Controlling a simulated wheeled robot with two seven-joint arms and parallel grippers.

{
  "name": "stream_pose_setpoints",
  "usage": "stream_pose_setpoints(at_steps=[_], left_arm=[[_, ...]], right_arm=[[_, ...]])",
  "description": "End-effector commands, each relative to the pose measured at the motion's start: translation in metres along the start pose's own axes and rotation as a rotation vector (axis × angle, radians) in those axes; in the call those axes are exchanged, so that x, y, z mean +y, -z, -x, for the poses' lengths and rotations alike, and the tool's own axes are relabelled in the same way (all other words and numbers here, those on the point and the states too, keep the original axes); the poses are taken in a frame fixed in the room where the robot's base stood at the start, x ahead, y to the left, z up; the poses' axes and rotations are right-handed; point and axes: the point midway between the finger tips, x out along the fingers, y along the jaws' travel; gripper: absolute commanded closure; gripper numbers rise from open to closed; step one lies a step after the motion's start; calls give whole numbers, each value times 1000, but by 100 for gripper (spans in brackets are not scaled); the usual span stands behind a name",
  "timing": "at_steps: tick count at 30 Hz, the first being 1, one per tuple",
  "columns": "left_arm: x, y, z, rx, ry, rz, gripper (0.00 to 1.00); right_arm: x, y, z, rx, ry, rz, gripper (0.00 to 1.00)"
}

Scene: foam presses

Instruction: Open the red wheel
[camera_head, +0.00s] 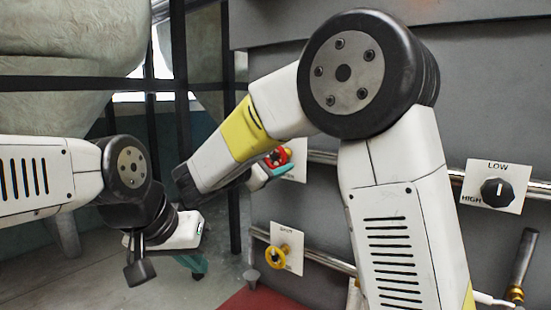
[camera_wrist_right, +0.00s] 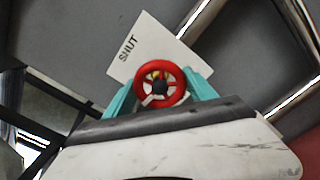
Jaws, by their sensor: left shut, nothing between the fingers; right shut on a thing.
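The red wheel (camera_head: 284,156) is mounted on a white plate on the grey machine wall, partly hidden behind my right arm in the head view. In the right wrist view the red wheel (camera_wrist_right: 161,84) sits in front of the plate marked SHUT (camera_wrist_right: 128,48). My right gripper (camera_wrist_right: 160,92) has a teal finger on each side of the wheel and is shut on it. In the head view my right gripper (camera_head: 280,165) shows only in part. My left gripper (camera_head: 198,266) hangs low at the left, shut and empty, pointing down and away from the wheel.
A yellow wheel (camera_head: 277,256) on another white plate is below the red one. A black LOW/HIGH knob (camera_head: 497,192) is at the right. Metal pipes (camera_head: 334,264) run along the wall. A lever (camera_head: 521,262) stands at the lower right.

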Motion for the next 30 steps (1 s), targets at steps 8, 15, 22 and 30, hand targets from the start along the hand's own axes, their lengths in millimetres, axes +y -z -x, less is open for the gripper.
stream_pose_setpoints(at_steps=[8, 15, 22, 30], left_arm=[[0, 0, 0, 0, 0, 0, 100], [0, 0, 0, 0, 0, 0, 100], [0, 0, 0, 0, 0, 0, 100], [0, 0, 0, 0, 0, 0, 100]], right_arm=[[-1, 1, 1, 3, 1, 258, 76], [-1, 1, 1, 3, 1, 443, 76], [-1, 2, 1, 4, 1, 561, 76], [-1, 2, 1, 4, 0, 621, 76]])
